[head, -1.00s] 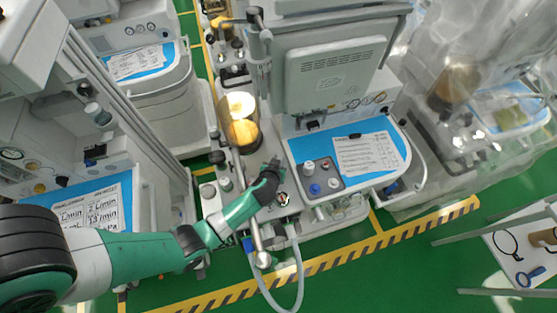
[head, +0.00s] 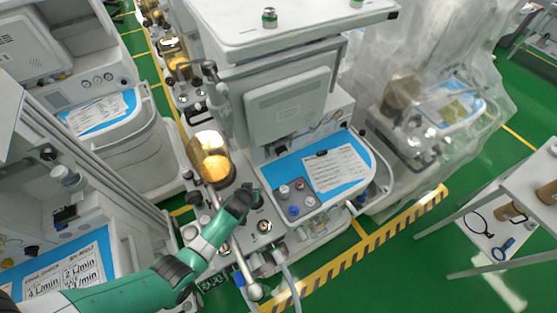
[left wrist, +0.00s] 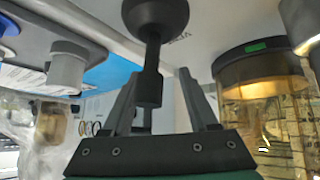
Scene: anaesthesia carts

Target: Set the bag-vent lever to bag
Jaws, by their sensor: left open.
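In the left wrist view a black lever (left wrist: 150,88) hangs from a round black hub (left wrist: 155,14) on the pale machine panel, its stem ending in a thicker grip. My left gripper (left wrist: 160,88) is open, with one finger on either side of this grip. I see gaps and no clear contact. In the head view the left gripper (head: 250,196) is at the absorber block of the middle cart, just right of the amber canister (head: 210,157). It hides the lever there. A partial marking beside the hub is not readable. My right gripper is not in view.
A grey metal arm (head: 240,262) with a ball end runs down beside the gripper, with a pale hose (head: 290,285) near it. A knob panel (head: 295,198) and blue worktop (head: 350,160) lie to the right. The amber canister (left wrist: 265,110) stands close right in the wrist view.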

